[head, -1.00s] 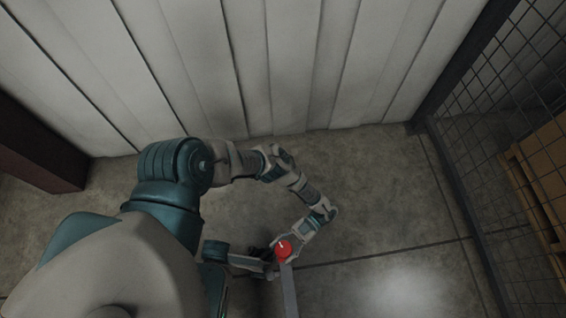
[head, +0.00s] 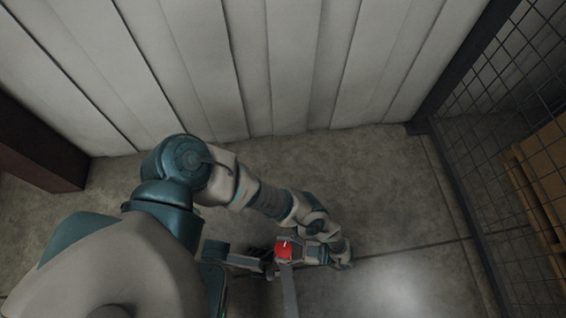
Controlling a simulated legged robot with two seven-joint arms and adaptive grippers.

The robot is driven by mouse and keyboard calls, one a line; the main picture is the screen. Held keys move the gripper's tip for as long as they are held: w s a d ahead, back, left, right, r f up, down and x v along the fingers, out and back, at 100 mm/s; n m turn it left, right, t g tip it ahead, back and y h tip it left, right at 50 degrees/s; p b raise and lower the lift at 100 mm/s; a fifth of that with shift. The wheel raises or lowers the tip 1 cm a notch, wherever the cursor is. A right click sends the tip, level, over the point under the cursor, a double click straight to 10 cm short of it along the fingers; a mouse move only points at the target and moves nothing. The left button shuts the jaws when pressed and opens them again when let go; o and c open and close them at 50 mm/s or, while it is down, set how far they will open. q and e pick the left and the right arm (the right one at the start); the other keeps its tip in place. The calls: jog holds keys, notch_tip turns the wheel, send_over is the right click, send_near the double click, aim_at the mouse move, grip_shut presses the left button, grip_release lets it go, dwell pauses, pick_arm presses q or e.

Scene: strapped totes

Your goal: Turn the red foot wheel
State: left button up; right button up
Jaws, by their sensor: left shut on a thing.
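The red foot wheel (head: 285,251) is a small round red knob with a short pale mark, low in the picture and right of my body. It sits at the top end of a grey bar (head: 289,290) that runs down to the bottom edge. My left gripper (head: 283,257) reaches it from the right and is shut on it. The fingers are small and partly hidden by the wheel, so their exact contact is hard to see.
A pale panelled wall (head: 290,65) stands along the back. A wire mesh fence (head: 480,140) closes the right side, with a wooden pallet (head: 545,190) behind it. A dark red-brown post (head: 35,150) stands at the left. The concrete floor (head: 390,190) between is clear.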

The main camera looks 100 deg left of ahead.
pick_arm(q)
jog(key=shift+w+m+y, duration=0.1)
jog(key=shift+m+y, duration=0.6)
jog(key=shift+y, duration=0.3)
jog(key=shift+m+y, duration=0.3)
jog(key=shift+y, duration=0.2)
jog(key=o, duration=1.2)
notch_tip(320, 180, up, 10)
jog(key=shift+f, duration=0.1)
